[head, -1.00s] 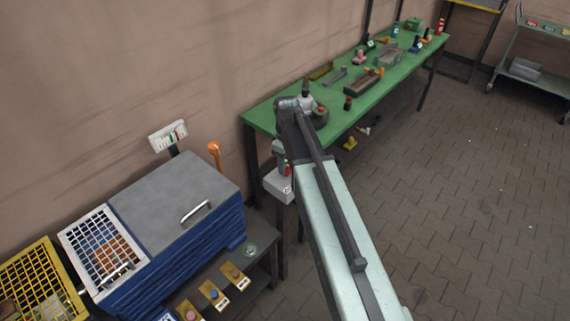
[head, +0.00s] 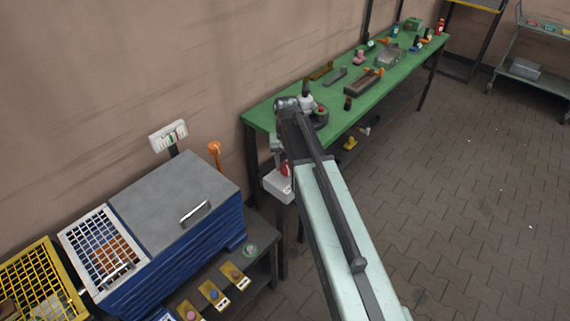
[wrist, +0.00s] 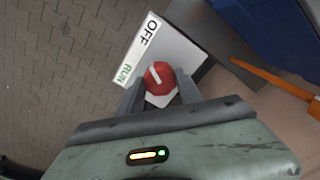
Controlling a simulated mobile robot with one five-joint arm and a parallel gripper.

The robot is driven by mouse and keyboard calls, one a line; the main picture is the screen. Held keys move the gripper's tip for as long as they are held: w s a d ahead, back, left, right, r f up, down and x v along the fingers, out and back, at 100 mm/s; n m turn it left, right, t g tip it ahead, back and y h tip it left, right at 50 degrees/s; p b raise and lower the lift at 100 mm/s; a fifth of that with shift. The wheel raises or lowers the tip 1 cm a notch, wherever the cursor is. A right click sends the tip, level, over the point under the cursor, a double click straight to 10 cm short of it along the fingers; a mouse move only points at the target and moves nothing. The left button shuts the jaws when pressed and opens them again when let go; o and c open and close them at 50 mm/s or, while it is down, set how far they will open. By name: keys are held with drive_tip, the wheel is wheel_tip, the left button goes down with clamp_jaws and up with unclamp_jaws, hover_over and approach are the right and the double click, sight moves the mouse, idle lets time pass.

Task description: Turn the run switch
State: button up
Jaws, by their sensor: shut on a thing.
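The run switch is a red round knob (wrist: 159,77) with a white pointer bar, on a pale box (wrist: 178,50) marked OFF and RUN. In the wrist view the bar points up and left, roughly between the two words. My gripper (wrist: 160,92) has a finger on each side of the knob and is shut on it. In the head view the pale box (head: 277,184) sits below the near end of the green bench, with the red knob (head: 285,169) on top. My wrist hides part of it there.
A blue cabinet (head: 190,240) with a grey lid stands left of the switch box, with an orange-topped handle (head: 214,149) behind it. The green bench (head: 340,118) holds several tools and parts. Paved floor (head: 470,190) lies clear to the right.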

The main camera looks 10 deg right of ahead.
sight(286, 165)
drive_tip(key=shift+s+m, duration=0.15)
drive_tip(key=shift+m, duration=0.95)
drive_tip(key=o, duration=1.4)
drive_tip(key=shift+c, duration=0.2)
wheel_tip(286, 165, up, 8)
drive_tip(key=p, duration=0.8)
drive_tip(key=shift+f, duration=0.1)
